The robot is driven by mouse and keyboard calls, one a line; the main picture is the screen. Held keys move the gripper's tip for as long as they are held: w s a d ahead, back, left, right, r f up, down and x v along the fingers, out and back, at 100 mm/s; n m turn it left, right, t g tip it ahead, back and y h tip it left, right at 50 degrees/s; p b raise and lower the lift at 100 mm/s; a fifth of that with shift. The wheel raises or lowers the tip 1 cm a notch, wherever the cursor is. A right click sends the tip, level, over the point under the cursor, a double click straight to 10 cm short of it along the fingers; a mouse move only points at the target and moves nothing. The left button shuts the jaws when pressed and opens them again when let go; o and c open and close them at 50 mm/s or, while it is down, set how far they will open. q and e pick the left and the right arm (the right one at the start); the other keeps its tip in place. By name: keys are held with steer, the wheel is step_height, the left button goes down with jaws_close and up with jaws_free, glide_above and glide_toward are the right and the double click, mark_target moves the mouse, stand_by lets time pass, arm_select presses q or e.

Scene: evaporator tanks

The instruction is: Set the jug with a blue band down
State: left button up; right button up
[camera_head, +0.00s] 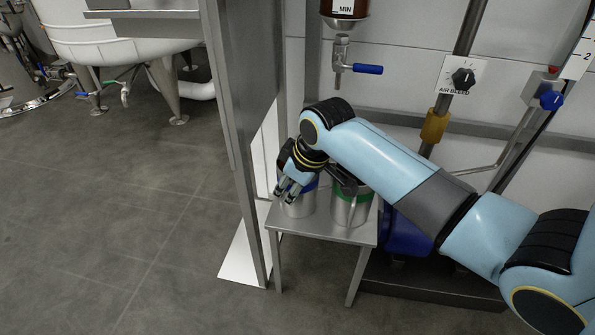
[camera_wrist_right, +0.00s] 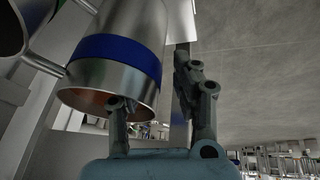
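The jug with a blue band (camera_head: 298,207) is a metal jug at the left end of a small metal table, and it appears upright on the top. It is partly hidden by my right gripper (camera_head: 285,191). In the right wrist view the blue-banded jug (camera_wrist_right: 117,50) fills the upper left, its rim close to the fingers. There my right gripper (camera_wrist_right: 160,95) has its fingers apart, one overlapping the rim and one beside the jug's wall. I cannot tell whether they touch it. My left gripper is not in view.
A jug with a green band (camera_head: 351,208) stands on the small table (camera_head: 325,232), right of the blue-banded one. A tap with a blue lever (camera_head: 366,69) hangs above. A metal post (camera_head: 240,130) rises close to the table's left side. Open floor lies further left.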

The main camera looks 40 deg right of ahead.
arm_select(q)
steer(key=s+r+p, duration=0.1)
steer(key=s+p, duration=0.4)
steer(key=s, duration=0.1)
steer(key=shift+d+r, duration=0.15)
arm_select(e)
steer(key=v, duration=1.1)
steer(key=shift+r, duration=0.3)
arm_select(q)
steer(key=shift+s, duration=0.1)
